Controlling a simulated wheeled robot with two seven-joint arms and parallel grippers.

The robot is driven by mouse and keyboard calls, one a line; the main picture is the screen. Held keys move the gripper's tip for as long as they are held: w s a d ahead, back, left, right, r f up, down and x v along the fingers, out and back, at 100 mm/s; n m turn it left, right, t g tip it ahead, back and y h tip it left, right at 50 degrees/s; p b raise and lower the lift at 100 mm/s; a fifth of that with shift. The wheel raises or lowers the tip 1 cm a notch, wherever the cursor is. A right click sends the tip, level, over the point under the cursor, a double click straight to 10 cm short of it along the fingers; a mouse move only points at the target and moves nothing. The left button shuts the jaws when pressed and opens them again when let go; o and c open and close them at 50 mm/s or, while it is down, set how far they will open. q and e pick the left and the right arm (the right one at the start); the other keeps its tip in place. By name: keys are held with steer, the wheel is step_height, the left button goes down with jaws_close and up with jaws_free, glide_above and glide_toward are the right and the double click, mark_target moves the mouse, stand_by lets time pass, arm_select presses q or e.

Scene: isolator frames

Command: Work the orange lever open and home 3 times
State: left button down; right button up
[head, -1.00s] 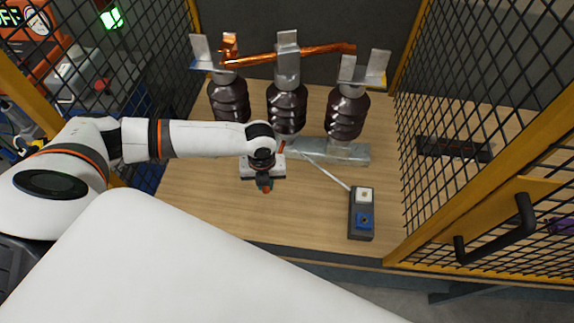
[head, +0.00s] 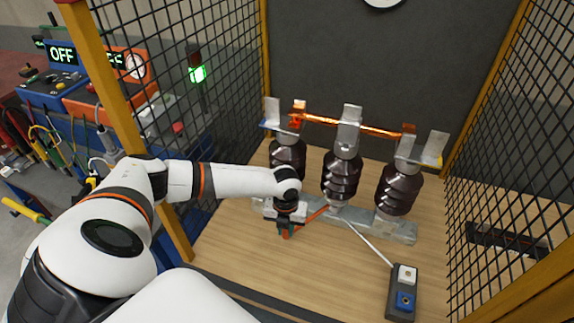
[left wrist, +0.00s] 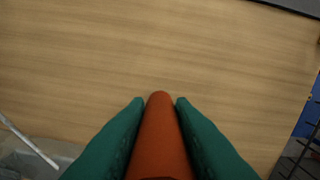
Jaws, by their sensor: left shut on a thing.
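The orange lever (head: 314,215) runs from the base of the middle insulator toward the lower left, into my left gripper. My left gripper (head: 287,231) is low at the left front of the grey base rail (head: 398,229). In the left wrist view its two green fingertips (left wrist: 160,118) are shut on the orange lever (left wrist: 159,135), one on each side. A copper bar (head: 368,127) crosses the top of the middle insulator (head: 341,178). Its ends lie near the upright metal plates on the outer insulators; I cannot tell whether they touch. My right gripper does not show.
A dark box (head: 401,306) with a white and a blue button stands at the front right, with a pale rod reaching to the rail. Mesh walls (head: 505,190) on yellow posts close both sides. A green lamp (head: 197,74) glows behind the left mesh.

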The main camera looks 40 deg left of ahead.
arm_select(q)
steer(key=shift+w+a+r, duration=0.15)
steer(key=shift+a, duration=0.15)
steer(key=c, duration=1.5)
jaws_free()
steer(key=shift+o, duration=1.2)
steer(key=shift+a, duration=0.1)
steer(key=shift+d+r+p, duration=0.2)
steer(key=shift+r+p, duration=0.2)
steer(key=shift+p, duration=0.15)
steer(key=r+p, duration=1)
steer(key=r, duration=0.1)
steer(key=shift+a, duration=0.2)
steer(key=shift+f, duration=0.1)
